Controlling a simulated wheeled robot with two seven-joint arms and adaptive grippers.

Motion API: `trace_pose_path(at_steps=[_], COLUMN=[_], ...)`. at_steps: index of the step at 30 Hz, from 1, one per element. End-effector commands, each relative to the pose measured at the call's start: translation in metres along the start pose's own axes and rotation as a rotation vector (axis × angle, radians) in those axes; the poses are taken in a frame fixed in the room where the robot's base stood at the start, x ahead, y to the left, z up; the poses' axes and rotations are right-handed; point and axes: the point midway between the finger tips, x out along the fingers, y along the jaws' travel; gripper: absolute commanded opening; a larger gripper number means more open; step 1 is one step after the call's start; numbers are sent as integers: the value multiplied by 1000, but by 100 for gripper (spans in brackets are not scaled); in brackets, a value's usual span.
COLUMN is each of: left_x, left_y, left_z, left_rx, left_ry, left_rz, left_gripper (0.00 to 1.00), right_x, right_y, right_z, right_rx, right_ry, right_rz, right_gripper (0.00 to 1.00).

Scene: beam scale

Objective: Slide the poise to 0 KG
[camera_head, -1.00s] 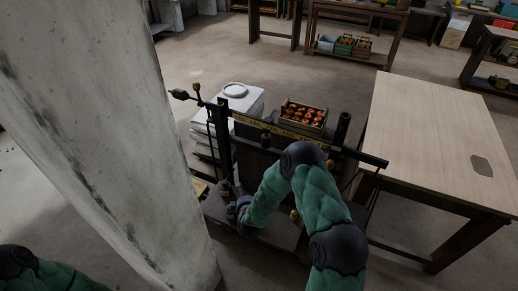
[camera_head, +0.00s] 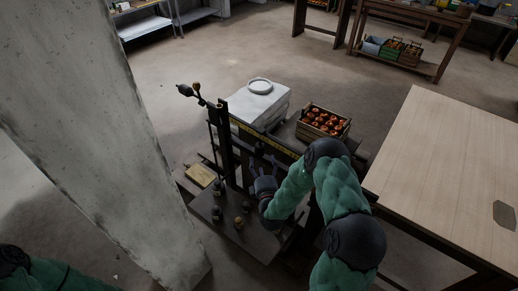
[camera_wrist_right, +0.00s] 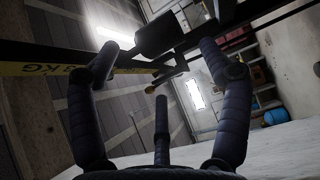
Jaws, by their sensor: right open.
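The beam scale's dark beam with a yellow marked band (camera_head: 270,139) slants down to the right in the head view. In the right wrist view, the yellow band (camera_wrist_right: 40,69) shows part of a number and "KG". A dark cylinder, which looks like the poise (camera_wrist_right: 160,35), hangs at the beam between my right fingertips, seemingly beyond them. My right gripper (camera_head: 262,162) is just below and in front of the beam; it shows open in the wrist view (camera_wrist_right: 158,52). Contact cannot be told. My right arm hides the beam's right part. My left gripper is out of view.
Several small weights (camera_head: 238,222) stand on the scale's lower platform (camera_head: 255,245). A crate of red fruit (camera_head: 323,123) and white stacked sacks (camera_head: 260,102) are behind the beam. A concrete pillar (camera_head: 110,150) stands left; a wooden table (camera_head: 450,150) stands right.

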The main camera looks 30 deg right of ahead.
Motion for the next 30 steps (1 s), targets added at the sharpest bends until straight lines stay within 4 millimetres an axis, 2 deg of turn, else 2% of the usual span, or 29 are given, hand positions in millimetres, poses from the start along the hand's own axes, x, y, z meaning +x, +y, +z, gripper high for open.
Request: trace_pose_path(at_steps=[6, 12, 18, 26, 27, 30], left_x=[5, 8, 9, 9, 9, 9], left_y=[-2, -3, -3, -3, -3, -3], left_z=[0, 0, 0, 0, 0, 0], left_rx=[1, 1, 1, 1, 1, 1], left_ry=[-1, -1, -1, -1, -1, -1], left_rz=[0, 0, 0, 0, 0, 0], left_gripper=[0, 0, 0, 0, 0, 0], right_x=[40, 68, 80, 81, 81, 81], right_y=[-1, -1, -1, 0, 0, 0], right_z=[0, 0, 0, 0, 0, 0], right_rx=[1, 1, 2, 2, 2, 2], right_ry=[1, 0, 0, 0, 0, 0], right_rz=[2, 0, -2, -2, -2, -2], right_gripper=[78, 78, 78, 78, 76, 47])
